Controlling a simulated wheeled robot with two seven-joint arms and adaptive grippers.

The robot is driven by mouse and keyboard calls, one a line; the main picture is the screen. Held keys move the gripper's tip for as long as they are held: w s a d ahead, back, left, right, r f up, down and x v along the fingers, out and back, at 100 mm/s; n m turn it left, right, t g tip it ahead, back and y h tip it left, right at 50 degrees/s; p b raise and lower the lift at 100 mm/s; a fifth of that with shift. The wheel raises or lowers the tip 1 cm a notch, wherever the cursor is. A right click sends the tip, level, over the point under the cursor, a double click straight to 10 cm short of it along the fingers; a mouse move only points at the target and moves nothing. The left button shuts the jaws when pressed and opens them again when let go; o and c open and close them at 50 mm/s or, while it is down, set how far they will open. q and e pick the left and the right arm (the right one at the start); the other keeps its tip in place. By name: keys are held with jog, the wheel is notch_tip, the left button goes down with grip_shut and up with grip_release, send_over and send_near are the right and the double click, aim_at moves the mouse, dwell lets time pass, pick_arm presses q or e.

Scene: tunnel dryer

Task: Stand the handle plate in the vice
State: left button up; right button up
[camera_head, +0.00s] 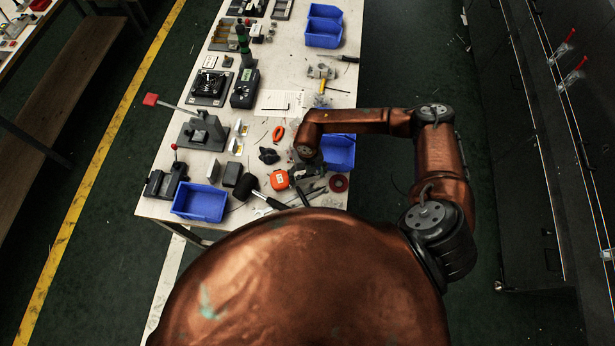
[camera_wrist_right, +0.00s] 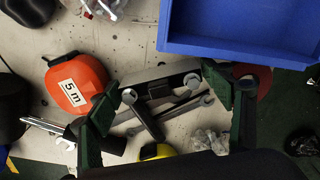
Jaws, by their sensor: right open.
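My right gripper (camera_wrist_right: 163,102) is open, with its green-padded fingers apart over the bench. Between and beyond them in the right wrist view lies a flat grey plate (camera_wrist_right: 178,74) with a dark block on it, which looks like the handle plate. It lies among wrenches (camera_wrist_right: 190,108), and I see no grip on it. In the head view my right gripper (camera_head: 307,181) hangs over the near right of the bench, and the arm partly hides what is below. A small dark vice (camera_head: 163,184) with a red-tipped lever stands at the near left. My left gripper is not in view.
An orange tape measure (camera_wrist_right: 77,84) lies close to one finger. A blue bin (camera_wrist_right: 240,24) stands close by beyond the fingers. Another blue bin (camera_head: 200,203) stands right of the vice, and a black mallet (camera_head: 245,186) lies between that bin and my gripper. The bench (camera_head: 228,150) is crowded.

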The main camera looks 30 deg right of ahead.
jog(key=shift+c, duration=0.2)
jog(key=shift+r, duration=0.1)
jog(key=c, duration=1.1)
jog(key=shift+r, duration=0.1)
